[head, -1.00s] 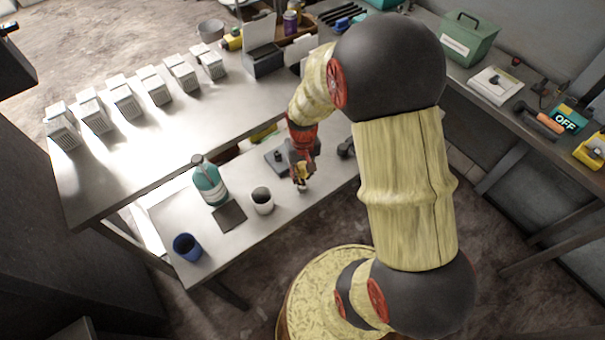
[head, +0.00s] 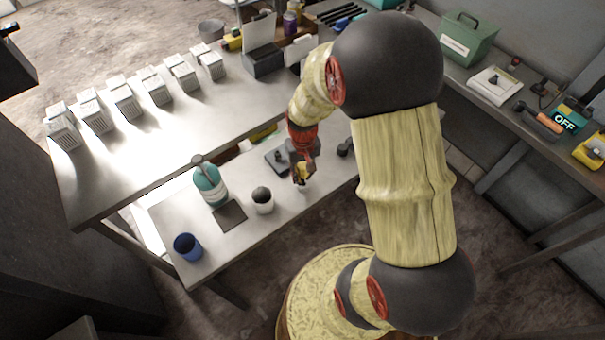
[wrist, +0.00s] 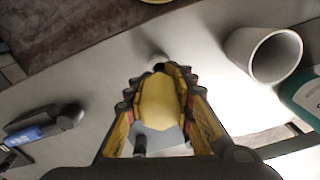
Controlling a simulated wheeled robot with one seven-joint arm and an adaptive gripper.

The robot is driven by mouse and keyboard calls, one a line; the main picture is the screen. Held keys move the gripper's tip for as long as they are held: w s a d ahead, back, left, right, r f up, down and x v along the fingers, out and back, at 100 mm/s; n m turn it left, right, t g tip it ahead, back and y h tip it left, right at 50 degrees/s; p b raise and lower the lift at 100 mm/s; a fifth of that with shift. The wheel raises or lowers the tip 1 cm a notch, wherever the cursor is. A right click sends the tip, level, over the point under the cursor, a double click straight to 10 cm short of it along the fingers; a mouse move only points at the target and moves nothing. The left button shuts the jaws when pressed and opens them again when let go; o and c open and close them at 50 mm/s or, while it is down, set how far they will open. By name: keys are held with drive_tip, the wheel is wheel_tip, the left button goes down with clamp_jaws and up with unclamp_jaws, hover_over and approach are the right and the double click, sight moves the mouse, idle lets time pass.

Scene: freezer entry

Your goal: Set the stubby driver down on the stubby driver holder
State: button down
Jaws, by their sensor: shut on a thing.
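My gripper (head: 303,180) is shut on the stubby driver, whose yellow body (wrist: 160,100) shows between the fingers in the wrist view. It is held over the front part of the lower bench. A small pale round piece (wrist: 154,60) shows just past the fingertips in the wrist view; it may be the stubby driver holder, and in the head view a pale spot shows right under the gripper. I cannot tell whether the driver touches it. A dark square plate with an upright knob (head: 277,157) lies behind and left of the gripper in the head view.
A white cup (head: 262,204), a teal bottle (head: 209,183), a dark square pad (head: 229,216) and a blue cup (head: 187,247) stand to the left. A dark tool (wrist: 45,125) lies on the other side. The bench's front edge is close.

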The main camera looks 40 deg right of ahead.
sight(303, 164)
drive_tip(key=shift+f+b, duration=0.75)
drive_tip(key=shift+f, duration=0.5)
drive_tip(key=c, duration=1.4)
unclamp_jaws()
wheel_tip(303, 164, up, 12)
